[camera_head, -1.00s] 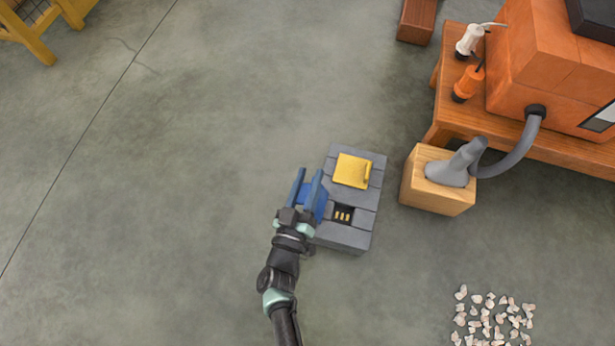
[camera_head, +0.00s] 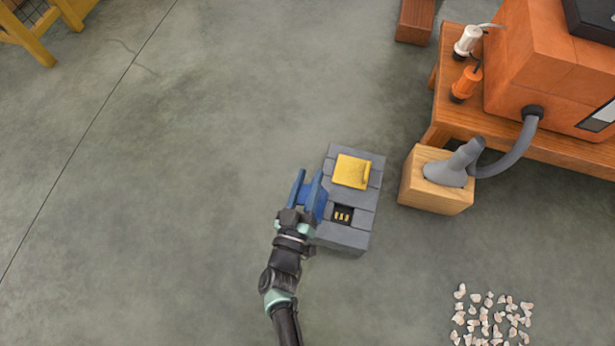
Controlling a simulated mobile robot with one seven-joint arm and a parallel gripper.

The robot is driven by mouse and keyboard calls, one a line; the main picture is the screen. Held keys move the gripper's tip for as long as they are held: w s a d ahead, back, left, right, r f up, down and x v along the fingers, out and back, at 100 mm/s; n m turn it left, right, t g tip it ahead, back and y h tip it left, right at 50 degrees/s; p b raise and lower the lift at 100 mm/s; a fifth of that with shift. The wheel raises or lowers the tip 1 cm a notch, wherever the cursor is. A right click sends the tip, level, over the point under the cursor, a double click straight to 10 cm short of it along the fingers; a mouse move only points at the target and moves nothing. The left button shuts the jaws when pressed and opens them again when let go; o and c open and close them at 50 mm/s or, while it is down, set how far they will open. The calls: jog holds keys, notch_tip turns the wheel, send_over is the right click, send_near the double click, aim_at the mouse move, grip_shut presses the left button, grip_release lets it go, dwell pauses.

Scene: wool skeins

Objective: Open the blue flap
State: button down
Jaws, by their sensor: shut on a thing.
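A grey block (camera_head: 351,233) stands on the floor, with a yellow flap (camera_head: 351,171) lying shut on its far part. Nearer me, a dark recess (camera_head: 343,214) with small yellow pieces inside lies uncovered. The blue flap (camera_head: 306,196) is at the block's left edge, swung out to the left of the recess. My gripper (camera_head: 306,186) is there, its long blue fingers shut on the blue flap. Fingers and flap have a similar blue, and the fingers hide part of the flap, so its exact tilt is hard to tell.
A wooden box (camera_head: 425,198) with a grey nozzle and hose stands right of the block. Beyond it is a wooden bench (camera_head: 450,85) with an orange machine (camera_head: 540,75). Pale pebbles (camera_head: 492,320) lie at lower right.

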jog(key=shift+a+r, duration=0.1)
jog(key=shift+s+d+r+p, duration=0.35)
jog(key=shift+d+p, duration=0.25)
jog(key=shift+p, duration=0.1)
jog(key=shift+f, duration=0.1)
jog(key=c, duration=0.6)
grip_release()
jog(key=shift+w+d, duration=0.1)
jog(key=p+v, duration=0.4)
jog(key=v, duration=0.9)
